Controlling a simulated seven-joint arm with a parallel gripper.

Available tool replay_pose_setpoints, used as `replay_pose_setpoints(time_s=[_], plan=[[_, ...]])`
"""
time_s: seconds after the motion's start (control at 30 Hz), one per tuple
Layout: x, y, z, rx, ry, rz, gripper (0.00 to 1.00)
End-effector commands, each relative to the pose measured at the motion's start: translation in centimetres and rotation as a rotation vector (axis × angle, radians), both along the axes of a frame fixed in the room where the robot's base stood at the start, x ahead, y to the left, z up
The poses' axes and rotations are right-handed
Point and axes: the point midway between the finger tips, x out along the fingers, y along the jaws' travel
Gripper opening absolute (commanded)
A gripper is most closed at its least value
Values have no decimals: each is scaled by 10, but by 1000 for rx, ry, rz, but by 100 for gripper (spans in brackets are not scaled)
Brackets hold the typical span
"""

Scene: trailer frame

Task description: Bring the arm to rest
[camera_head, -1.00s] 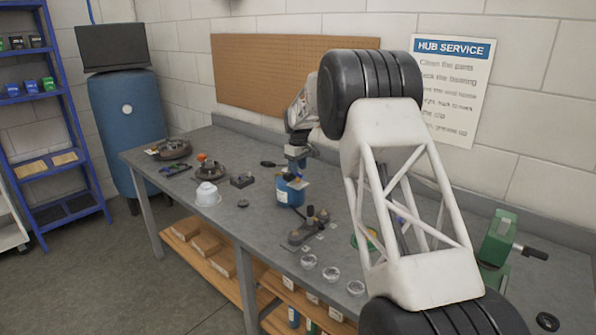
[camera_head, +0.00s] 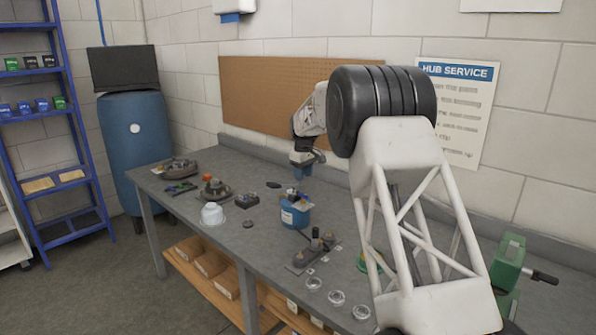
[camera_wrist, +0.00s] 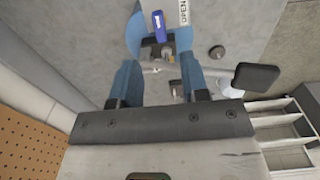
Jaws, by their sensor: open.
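My gripper (camera_head: 300,172) has blue fingers and hangs above the workbench (camera_head: 225,262), a little above a blue can (camera_head: 294,215) with a pale label. In the wrist view the two fingers (camera_wrist: 160,62) stand well apart with nothing held between them. Beyond them shows part of a blue round rim (camera_wrist: 133,32), with a small blue piece (camera_wrist: 160,26) and a white label reading "OPEN". My arm is bent, with its white lattice link filling the right of the head view and hiding part of the bench.
A white tub (camera_head: 212,214), a dark hub part (camera_head: 214,191) and a dark fixture (camera_head: 314,250) stand near the can. A green vise-like tool (camera_head: 508,262) is at right. The pegboard wall (camera_head: 268,95) is behind.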

Motion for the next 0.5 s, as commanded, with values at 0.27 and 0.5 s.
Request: replay_pose_setpoints(time_s=[0.27, 0.5], plan=[[-22, -6, 20, 1, -11, -28, 42], [-69, -18, 54, 2, -28, -89, 42]])
